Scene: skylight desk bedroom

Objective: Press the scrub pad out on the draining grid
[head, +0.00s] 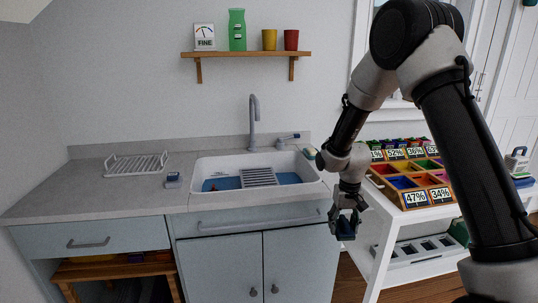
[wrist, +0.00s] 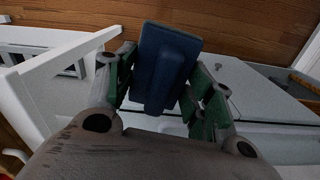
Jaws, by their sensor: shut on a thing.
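My gripper (head: 347,217) hangs in front of the counter's right end, below the sink rim and beside the white trolley. It is shut on a dark blue block (wrist: 166,55) with a raised ridge, held between the green-padded fingers (wrist: 155,85). I cannot tell for sure whether this block is the scrub pad. A small yellow-green piece (head: 309,153) sits at the sink's back right corner and could also be a pad. The grey slatted draining grid (head: 258,177) spans the middle of the white sink (head: 257,202), over blue water (head: 288,178).
A white rack (head: 137,164) and a small blue labelled item (head: 173,180) stand on the counter (head: 90,196) left of the sink. The tap (head: 254,115) rises behind it. The trolley (head: 374,245) at right holds a tray of coloured compartments (head: 411,180). A wall shelf (head: 245,54) holds several items.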

